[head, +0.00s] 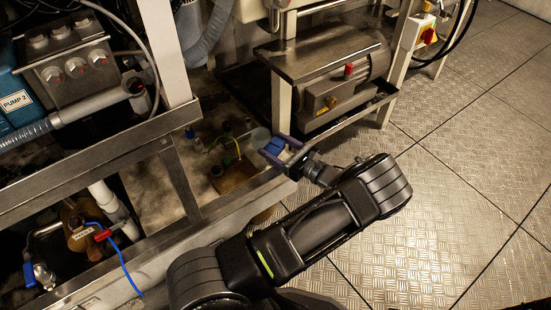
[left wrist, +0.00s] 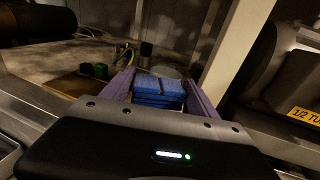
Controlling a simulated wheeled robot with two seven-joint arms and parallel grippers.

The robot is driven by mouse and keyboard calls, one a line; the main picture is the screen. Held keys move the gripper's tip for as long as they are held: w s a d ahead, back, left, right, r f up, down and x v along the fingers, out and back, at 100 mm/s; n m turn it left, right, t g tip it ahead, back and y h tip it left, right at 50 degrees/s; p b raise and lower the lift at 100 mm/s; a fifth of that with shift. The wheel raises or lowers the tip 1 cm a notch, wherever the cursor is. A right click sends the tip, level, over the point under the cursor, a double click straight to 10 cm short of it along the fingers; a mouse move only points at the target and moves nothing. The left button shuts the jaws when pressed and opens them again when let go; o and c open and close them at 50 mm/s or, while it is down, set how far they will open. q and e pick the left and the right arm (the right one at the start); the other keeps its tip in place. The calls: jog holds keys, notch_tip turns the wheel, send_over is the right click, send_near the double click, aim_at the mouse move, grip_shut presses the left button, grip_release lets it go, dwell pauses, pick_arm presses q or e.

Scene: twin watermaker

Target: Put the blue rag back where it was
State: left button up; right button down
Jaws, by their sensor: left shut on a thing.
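The blue rag (head: 275,145) is a small folded blue block. It is held between the two purple-grey fingers of my left gripper (head: 284,153). In the left wrist view the rag (left wrist: 158,92) lies between the fingers of the left gripper (left wrist: 160,88), which are shut on it. In the head view the gripper is over the edge of the metal frame, beside the drip area under the machine. I cannot tell whether the rag touches a surface below. My right gripper is not in view.
A brown block (head: 233,175) with small bottles and a yellow-green hose (head: 232,143) lies left of the gripper. A motor (head: 340,80) under a steel stand (head: 318,50) is behind it. A steel frame rail (head: 100,160) runs along the left. The tread-plate floor (head: 460,200) at right is clear.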

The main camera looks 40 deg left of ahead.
aim_at(276, 155)
pick_arm(q)
jog(key=shift+f, duration=0.2)
jog(key=shift+f+b, duration=0.75)
jog(key=shift+f, duration=1.05)
jog(key=shift+f, duration=0.15)
jog(key=o, duration=1.4)
jog(key=shift+c, duration=0.2)
